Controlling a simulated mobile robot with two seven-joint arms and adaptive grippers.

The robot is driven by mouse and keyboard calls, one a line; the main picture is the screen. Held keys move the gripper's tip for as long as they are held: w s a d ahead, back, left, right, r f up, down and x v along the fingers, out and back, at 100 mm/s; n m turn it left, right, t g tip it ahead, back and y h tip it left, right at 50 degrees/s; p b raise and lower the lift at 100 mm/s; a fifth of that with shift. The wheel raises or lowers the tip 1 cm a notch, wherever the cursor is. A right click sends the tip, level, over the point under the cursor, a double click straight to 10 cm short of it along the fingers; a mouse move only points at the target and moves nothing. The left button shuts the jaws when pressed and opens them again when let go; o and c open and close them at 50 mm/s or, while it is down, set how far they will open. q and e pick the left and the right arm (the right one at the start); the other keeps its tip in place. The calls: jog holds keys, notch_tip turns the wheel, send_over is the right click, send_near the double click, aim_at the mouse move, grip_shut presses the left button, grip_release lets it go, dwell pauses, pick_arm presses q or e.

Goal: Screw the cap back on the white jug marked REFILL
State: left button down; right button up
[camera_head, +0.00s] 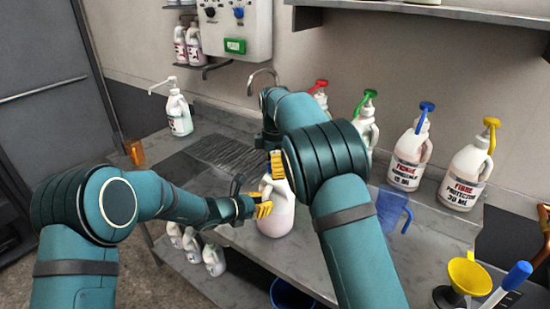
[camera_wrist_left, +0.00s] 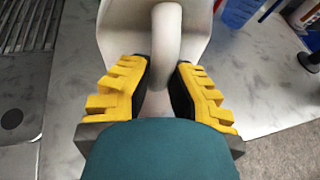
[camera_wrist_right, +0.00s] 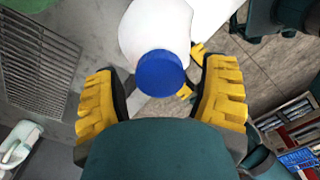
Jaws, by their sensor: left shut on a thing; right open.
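A white jug (camera_head: 277,216) stands on the metal counter. No REFILL marking shows on its visible sides. My left gripper (camera_head: 262,208) comes from the left and is shut on the jug's handle (camera_wrist_left: 167,45), which runs between its yellow fingers. My right gripper (camera_head: 276,164) is above the jug, pointing down and open. In the right wrist view a blue cap (camera_wrist_right: 161,74) sits over the jug's mouth, between the open right fingers, with a gap on each side. I cannot tell how tightly it is seated. In the head view, the right gripper and arm hide the cap.
Several labelled bottles with coloured pumps (camera_head: 411,155) stand along the back wall. A blue measuring jug (camera_head: 392,210) is right of my right forearm. A yellow funnel (camera_head: 470,276) is at the right front. A drain grate (camera_head: 232,155) lies behind the jug; a white pump bottle (camera_head: 179,115) stands back left.

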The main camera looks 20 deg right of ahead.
jog(key=shift+f, duration=0.1)
grip_shut()
